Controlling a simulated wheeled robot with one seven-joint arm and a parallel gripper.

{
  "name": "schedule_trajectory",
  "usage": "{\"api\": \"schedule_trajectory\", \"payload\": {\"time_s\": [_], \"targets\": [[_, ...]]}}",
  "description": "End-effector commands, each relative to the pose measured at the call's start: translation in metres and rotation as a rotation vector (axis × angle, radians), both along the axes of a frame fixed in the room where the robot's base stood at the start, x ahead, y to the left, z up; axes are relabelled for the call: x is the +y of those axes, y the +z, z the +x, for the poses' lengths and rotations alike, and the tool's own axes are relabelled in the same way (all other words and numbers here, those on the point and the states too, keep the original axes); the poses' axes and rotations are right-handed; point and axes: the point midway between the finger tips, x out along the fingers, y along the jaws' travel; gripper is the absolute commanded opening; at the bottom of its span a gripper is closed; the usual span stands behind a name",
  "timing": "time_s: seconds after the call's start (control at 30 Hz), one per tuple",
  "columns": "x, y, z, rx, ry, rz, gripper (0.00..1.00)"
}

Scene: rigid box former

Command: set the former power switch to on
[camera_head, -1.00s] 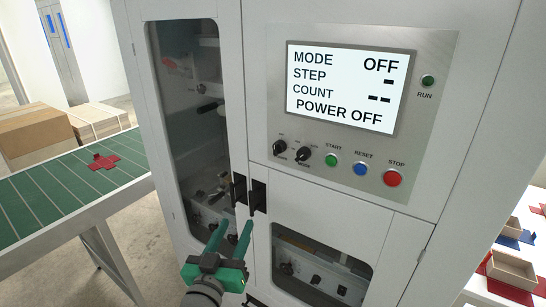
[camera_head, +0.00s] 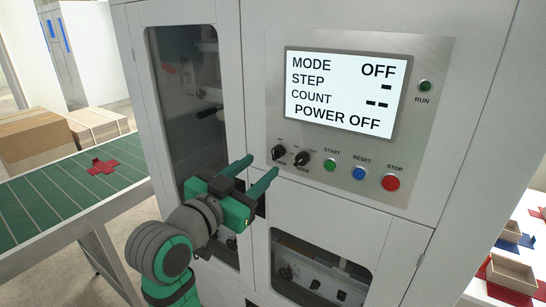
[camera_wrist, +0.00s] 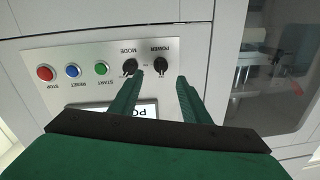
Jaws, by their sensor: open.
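The power switch is the left black rotary knob (camera_head: 278,153) on the machine's control panel. In the wrist view the knob labelled POWER (camera_wrist: 161,64) lies ahead of and between my two green fingers. My gripper (camera_head: 256,172) is open and empty, just below and left of the knob, apart from it. The screen (camera_head: 343,92) reads MODE OFF and POWER OFF. In the wrist view the screen is mostly hidden by my gripper.
The mode knob (camera_head: 301,159) sits close to the right of the power knob. The green start (camera_head: 330,165), blue reset (camera_head: 359,173) and red stop (camera_head: 390,183) buttons follow. A glass door (camera_head: 187,100) is left; a green conveyor (camera_head: 60,195) stands further left.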

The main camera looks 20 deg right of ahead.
Motion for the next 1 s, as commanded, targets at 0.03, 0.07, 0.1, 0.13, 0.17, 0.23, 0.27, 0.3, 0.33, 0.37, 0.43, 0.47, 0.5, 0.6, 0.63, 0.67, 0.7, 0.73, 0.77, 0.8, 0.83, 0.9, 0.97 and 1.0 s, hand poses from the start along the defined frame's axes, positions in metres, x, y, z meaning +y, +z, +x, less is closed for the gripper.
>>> {"api": "schedule_trajectory", "payload": {"time_s": [0.03, 0.07, 0.1, 0.13, 0.17, 0.23, 0.27, 0.3, 0.33, 0.37, 0.43, 0.47, 0.5, 0.6, 0.63, 0.67, 0.7, 0.73, 0.77, 0.8, 0.83, 0.9, 0.97, 1.0], "targets": [[-0.009, 0.000, 0.006, 0.001, -0.003, 0.000, 0.43], [-0.013, 0.000, 0.010, 0.003, -0.003, 0.000, 0.43], [-0.018, 0.000, 0.015, 0.002, -0.002, 0.000, 0.43], [-0.022, 0.000, 0.018, 0.002, -0.002, -0.001, 0.43], [-0.026, 0.000, 0.022, 0.002, -0.003, -0.001, 0.43], [-0.034, 0.000, 0.029, 0.002, -0.002, 0.000, 0.43], [-0.038, 0.000, 0.032, 0.001, -0.002, 0.000, 0.43], [-0.042, 0.000, 0.035, 0.001, -0.003, 0.000, 0.43], [-0.044, 0.000, 0.037, 0.001, -0.003, 0.000, 0.43], [-0.046, 0.000, 0.039, 0.001, -0.002, 0.000, 0.43], [-0.051, 0.000, 0.043, 0.001, -0.002, 0.000, 0.43], [-0.052, 0.000, 0.045, 0.001, -0.002, 0.000, 0.43], [-0.054, 0.000, 0.046, 0.000, -0.002, -0.001, 0.43], [-0.056, 0.000, 0.047, 0.000, -0.002, -0.001, 0.43], [-0.056, 0.000, 0.048, 0.000, -0.002, -0.001, 0.43], [-0.056, 0.000, 0.048, 0.000, -0.002, -0.001, 0.43], [-0.056, 0.000, 0.048, 0.000, -0.001, -0.001, 0.43], [-0.056, 0.000, 0.048, 0.000, -0.001, -0.001, 0.43], [-0.056, 0.000, 0.048, 0.000, -0.001, -0.001, 0.43], [-0.056, 0.000, 0.048, 0.000, -0.001, -0.001, 0.43], [-0.056, 0.000, 0.048, 0.000, -0.001, -0.001, 0.43], [-0.056, 0.000, 0.048, 0.000, -0.001, -0.001, 0.28], [-0.056, 0.000, 0.048, 0.000, -0.001, -0.001, 0.14], [-0.056, 0.000, 0.048, 0.000, -0.001, -0.001, 0.04]]}}
